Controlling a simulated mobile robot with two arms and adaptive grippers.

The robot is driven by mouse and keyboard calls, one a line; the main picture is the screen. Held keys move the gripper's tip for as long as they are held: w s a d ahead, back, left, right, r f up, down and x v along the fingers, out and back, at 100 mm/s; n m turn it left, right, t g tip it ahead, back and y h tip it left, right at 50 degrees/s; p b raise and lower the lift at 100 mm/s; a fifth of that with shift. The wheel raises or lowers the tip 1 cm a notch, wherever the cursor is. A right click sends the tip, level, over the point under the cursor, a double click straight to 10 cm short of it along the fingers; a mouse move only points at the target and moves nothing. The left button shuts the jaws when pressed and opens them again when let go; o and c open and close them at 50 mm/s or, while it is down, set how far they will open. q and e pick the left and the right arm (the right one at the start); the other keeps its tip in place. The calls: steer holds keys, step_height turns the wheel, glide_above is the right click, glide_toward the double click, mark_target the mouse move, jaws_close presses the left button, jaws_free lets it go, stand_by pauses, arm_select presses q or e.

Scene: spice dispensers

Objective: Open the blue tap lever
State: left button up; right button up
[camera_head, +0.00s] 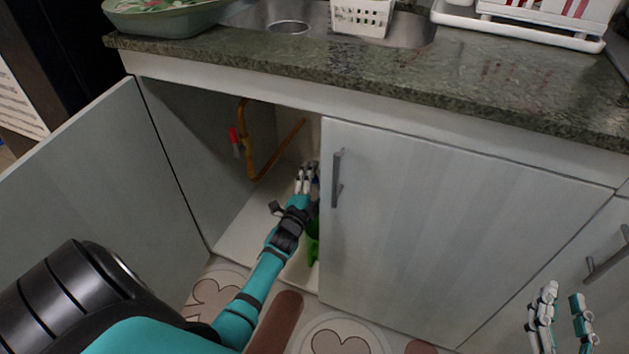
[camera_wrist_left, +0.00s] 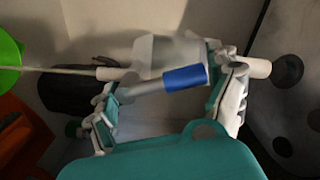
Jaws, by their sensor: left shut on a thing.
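The blue tap lever (camera_wrist_left: 186,77) shows in the left wrist view, a blue sleeve on a grey metal arm. It lies tilted between the fingers of my left gripper (camera_wrist_left: 163,82), which is shut on it. In the head view my left gripper (camera_head: 307,178) reaches into the open cabinet under the sink, and its hand hides most of the tap. A small bit of blue shows beside its fingertips. My right gripper (camera_head: 563,318) is open and empty at the lower right, in front of the cabinet doors.
A red lever (camera_head: 234,137) sits by a yellow pipe (camera_head: 256,165) in the cabinet. A green object (camera_head: 313,243) stands beside my left wrist. The left door (camera_head: 95,175) is open; the closed door (camera_head: 440,220) edges the opening on the right.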

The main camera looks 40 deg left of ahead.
arm_select(q)
steer(key=shift+w+d+r+m, duration=0.1)
steer(key=shift+r+m, duration=0.3)
steer(key=shift+m, duration=0.5)
steer(key=shift+d+m, duration=0.15)
steer(key=shift+m, duration=0.25)
steer(key=shift+d, duration=0.1)
steer(key=o, duration=1.4)
steer(key=shift+d, duration=0.1)
steer(key=shift+f, duration=0.1)
steer(key=v, duration=1.2)
